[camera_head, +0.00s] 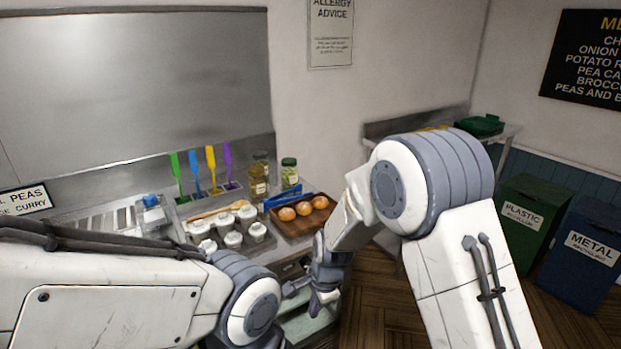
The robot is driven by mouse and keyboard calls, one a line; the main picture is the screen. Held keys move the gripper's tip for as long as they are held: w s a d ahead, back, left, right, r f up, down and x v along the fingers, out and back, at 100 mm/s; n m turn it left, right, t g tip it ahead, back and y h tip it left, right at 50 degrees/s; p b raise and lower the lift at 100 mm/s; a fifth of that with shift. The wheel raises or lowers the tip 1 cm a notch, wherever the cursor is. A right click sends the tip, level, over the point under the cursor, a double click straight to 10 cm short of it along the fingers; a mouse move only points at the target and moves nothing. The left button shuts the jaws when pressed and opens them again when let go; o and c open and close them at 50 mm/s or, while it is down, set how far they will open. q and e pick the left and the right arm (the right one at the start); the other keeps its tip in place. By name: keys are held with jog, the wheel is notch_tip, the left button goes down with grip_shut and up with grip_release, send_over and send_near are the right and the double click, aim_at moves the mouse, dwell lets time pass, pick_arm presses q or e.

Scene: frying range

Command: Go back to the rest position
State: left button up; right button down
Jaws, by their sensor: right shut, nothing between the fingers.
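My right arm comes in from the right, bends at a large white and grey joint and reaches down towards the picture's middle. Its gripper (318,298) points down in front of the counter's front edge. It is shut and holds nothing. My left arm crosses the lower left of the view, in front of the counter. Its bent joint is at the bottom middle, and its gripper is out of view.
A wooden tray (290,228) with several round buns sits on the counter beside several white-lidded pots (233,238). Coloured utensils (210,168) and jars (289,172) stand behind. Plastic (522,216) and metal bins (592,248) stand right; floor (375,312) shows between.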

jog(key=s+d+r+n+h, duration=0.1)
jog(key=s+d+r+n, duration=0.3)
jog(key=s+d+n, duration=0.4)
jog(key=s+d+r+n+h, duration=0.1)
jog(key=s+d+r+n, duration=0.35)
jog(key=d, duration=0.55)
jog(key=s+a+r+n+g, duration=0.1)
jog(key=s+a+r+n, duration=0.2)
jog(key=s+a, duration=0.4)
jog(key=s+a+r+n+g+y, duration=0.1)
jog(key=s+a+r+n, duration=0.1)
jog(key=s+a+n, duration=0.3)
jog(key=s+a, duration=0.2)
jog(key=shift+s+r, duration=0.35)
jog(key=shift+r, duration=0.05)
